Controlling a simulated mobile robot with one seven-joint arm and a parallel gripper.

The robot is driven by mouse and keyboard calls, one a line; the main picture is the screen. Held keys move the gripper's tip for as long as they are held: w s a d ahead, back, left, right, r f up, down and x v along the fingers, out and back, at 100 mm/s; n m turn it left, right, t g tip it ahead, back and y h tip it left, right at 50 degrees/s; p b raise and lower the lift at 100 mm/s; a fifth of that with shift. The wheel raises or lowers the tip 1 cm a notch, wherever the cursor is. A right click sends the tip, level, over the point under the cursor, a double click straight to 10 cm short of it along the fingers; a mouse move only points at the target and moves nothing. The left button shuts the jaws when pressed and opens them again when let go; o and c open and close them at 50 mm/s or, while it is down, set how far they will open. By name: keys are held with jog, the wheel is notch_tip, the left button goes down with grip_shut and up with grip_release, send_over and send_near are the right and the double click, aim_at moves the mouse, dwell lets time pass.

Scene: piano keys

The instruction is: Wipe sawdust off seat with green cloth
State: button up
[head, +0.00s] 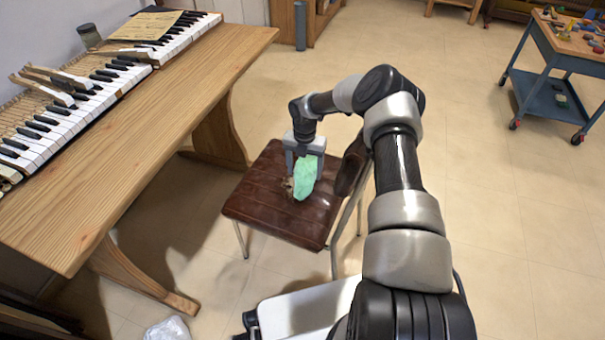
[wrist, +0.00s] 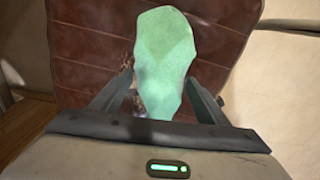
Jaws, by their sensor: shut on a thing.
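The green cloth (head: 306,178) is pinched in my gripper (head: 305,164), which is shut on it. The cloth hangs at the brown padded seat (head: 260,209) of a chair. I cannot tell whether its lower edge touches the seat. A small patch of sawdust (head: 287,186) shows on the seat just left of the cloth. In the wrist view the cloth (wrist: 165,62) stands out between my two fingers, over the ribbed brown seat (wrist: 90,50). Specks of sawdust (wrist: 128,62) show at the cloth's left edge. The cloth hides part of the seat.
A wooden workbench (head: 150,135) with piano keys (head: 90,100) stands left of the chair. The chair's backrest (head: 352,165) rises at the seat's right side, near my arm. A blue cart (head: 555,85) with tools stands far right. The floor between is clear.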

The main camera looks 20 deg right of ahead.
jog(key=shift+w+d, duration=0.7)
jog(key=shift+w, duration=0.15)
